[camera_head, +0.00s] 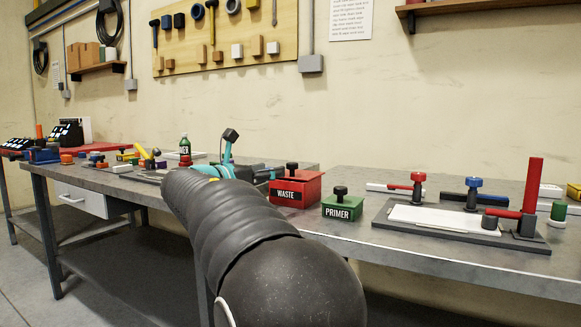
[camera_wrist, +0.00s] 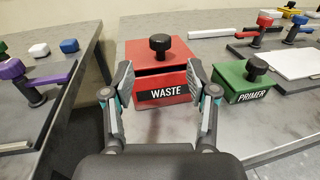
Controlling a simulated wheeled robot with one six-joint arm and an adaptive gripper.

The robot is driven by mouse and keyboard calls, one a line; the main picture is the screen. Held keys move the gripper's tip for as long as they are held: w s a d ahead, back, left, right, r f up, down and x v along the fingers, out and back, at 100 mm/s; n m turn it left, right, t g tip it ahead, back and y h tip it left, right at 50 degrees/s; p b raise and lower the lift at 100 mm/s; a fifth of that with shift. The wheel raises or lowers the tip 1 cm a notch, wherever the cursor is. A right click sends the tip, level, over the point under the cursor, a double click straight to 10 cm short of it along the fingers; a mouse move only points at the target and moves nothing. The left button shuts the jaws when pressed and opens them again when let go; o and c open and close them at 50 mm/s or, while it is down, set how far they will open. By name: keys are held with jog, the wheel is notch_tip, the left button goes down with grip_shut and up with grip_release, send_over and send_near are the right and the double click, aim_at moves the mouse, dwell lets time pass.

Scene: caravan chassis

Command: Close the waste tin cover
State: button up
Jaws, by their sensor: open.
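The waste tin (camera_wrist: 180,97) is a red box with a black WASTE label, straight ahead in the wrist view. Its red cover (camera_wrist: 128,52) carries a black knob (camera_wrist: 160,46). A dark gap shows between the cover's front edge and the tin's front wall; I cannot tell how far the cover is open. The tin also shows in the head view (camera_head: 313,190), right of my arm. My gripper (camera_wrist: 160,82) is open and empty, its two fingers spread in front of the tin, nearer to me than the knob. In the head view my arm hides most of the gripper.
A green PRIMER tin (camera_wrist: 232,84) with a black knob stands close to the right of the waste tin. A grey fixture with a white plate (camera_head: 440,219) and clamps lies further right. A purple-handled clamp (camera_wrist: 34,92) stands left, past a gap between benches.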

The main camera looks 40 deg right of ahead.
aim_at(289, 167)
jog(key=d, duration=0.3)
jog(key=w+d, duration=0.1)
jog(key=d, duration=0.5)
jog(key=shift+w+d, duration=0.1)
jog(key=shift+w, duration=0.25)
grip_shut()
jog(key=shift+s+a+p, duration=0.2)
jog(key=shift+a, duration=0.3)
jog(key=shift+s+a+p, duration=0.15)
jog(key=shift+a, duration=0.3)
grip_release()
jog(key=shift+a, duration=0.1)
